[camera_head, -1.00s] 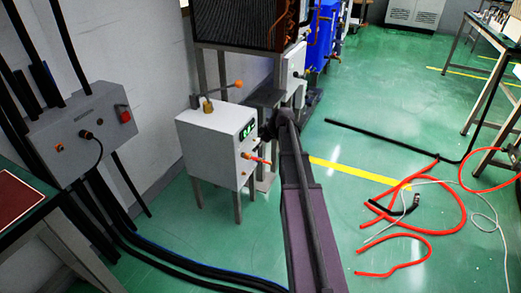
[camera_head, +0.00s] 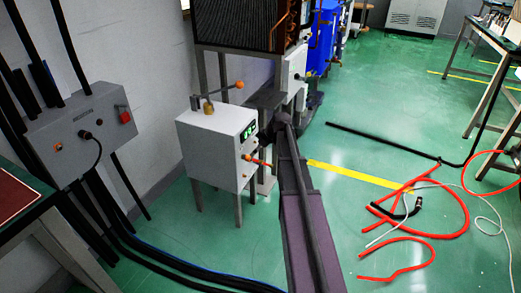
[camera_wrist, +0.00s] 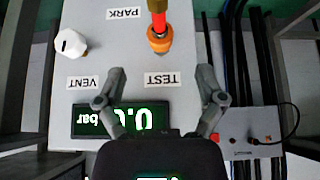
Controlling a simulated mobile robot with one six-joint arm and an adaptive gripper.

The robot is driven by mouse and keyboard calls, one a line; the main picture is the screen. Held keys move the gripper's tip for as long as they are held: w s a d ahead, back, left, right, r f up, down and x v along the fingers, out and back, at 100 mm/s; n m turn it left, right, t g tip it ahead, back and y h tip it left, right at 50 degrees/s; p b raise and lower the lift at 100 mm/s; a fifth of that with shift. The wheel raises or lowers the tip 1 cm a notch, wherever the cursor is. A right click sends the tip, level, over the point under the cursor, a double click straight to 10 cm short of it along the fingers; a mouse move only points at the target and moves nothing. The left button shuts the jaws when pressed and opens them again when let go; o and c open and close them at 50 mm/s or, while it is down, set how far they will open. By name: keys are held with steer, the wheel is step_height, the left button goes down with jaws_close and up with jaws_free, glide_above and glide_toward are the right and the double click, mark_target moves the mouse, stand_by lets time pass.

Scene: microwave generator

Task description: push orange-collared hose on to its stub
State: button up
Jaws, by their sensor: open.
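The light grey box (camera_head: 215,150) stands on legs, with a lit green display on its right-hand face. An orange-red hose end (camera_head: 258,162) juts from that face below the display. In the wrist view the orange collar (camera_wrist: 159,40) with a red end (camera_wrist: 157,12) above it lies between the upside-down PARK and TEST labels. I cannot tell whether it is seated, and the stub itself is not distinguishable. My gripper (camera_wrist: 161,76) is open and empty; its fingertips point toward the panel on either side of the TEST label, apart from the collar.
The display (camera_wrist: 120,119) and a white knob (camera_wrist: 70,43) by VENT share the panel. A grey control box (camera_head: 85,130) hangs at left. A brass fitting with an orange-tipped lever (camera_head: 238,86) tops the grey box. Red hoses (camera_head: 465,215) lie on the floor at right.

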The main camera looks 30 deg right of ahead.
mark_target(259, 161)
steer(key=shift+b+x, duration=2.8)
steer(key=shift+x, duration=0.8)
jaws_close()
steer(key=shift+s+d, duration=0.25)
steer(key=shift+s, duration=0.15)
steer(key=shift+s+d, duration=1.2)
steer(key=shift+s, duration=0.3)
